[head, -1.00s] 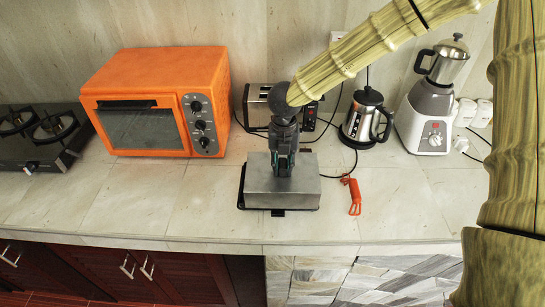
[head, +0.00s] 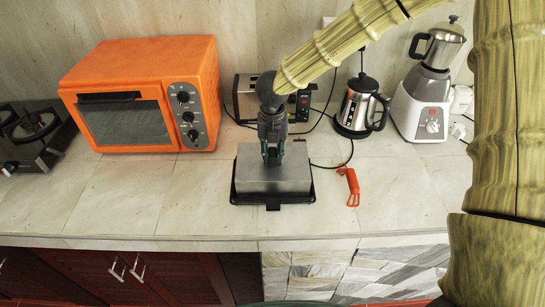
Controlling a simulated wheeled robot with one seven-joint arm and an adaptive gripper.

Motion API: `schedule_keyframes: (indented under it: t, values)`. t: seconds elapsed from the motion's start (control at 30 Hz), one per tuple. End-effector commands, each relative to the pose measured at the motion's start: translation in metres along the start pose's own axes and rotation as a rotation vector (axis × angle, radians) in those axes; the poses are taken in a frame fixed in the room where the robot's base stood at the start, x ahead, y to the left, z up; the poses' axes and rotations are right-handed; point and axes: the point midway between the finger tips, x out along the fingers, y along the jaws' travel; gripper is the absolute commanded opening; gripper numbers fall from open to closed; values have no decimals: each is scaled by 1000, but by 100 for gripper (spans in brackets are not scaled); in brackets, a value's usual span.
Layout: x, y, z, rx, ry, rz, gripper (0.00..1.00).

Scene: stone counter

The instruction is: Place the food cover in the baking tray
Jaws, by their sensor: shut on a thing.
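The food cover (head: 293,177) is a grey metal box shape in the middle of the counter. The baking tray (head: 308,197) is dark, and its rim shows around the cover's front and sides. The cover is over the tray; I cannot tell whether it rests on the tray or hangs just above it. My gripper (head: 272,155) points down from above and is shut on the top of the cover. The fingertips and the grasped part are mostly hidden by the gripper itself.
An orange oven (head: 150,95) stands at the left, with a black stove (head: 35,135) beyond it. A toaster (head: 245,97) is behind my gripper. A kettle (head: 360,107) and blender (head: 430,85) stand right. A red-handled tool (head: 350,187) lies beside the tray. The front counter is clear.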

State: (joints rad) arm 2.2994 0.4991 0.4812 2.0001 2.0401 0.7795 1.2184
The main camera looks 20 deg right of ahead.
Motion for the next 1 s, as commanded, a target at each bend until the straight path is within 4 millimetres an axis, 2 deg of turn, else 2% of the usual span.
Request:
schedule_keyframes:
  t: [0.3, 0.33, 0.43, 0.83, 1.0]
  values:
    - [1, -1, 0, 2, 0, 0, 0]
    - [1, -1, 0, 2, 0, 0, 26]
    - [0, -1, 0, 2, 0, 0, 44]
    - [-3, -1, 0, 2, -1, 1, 44]
    - [-22, 0, 1, 3, -3, 3, 44]
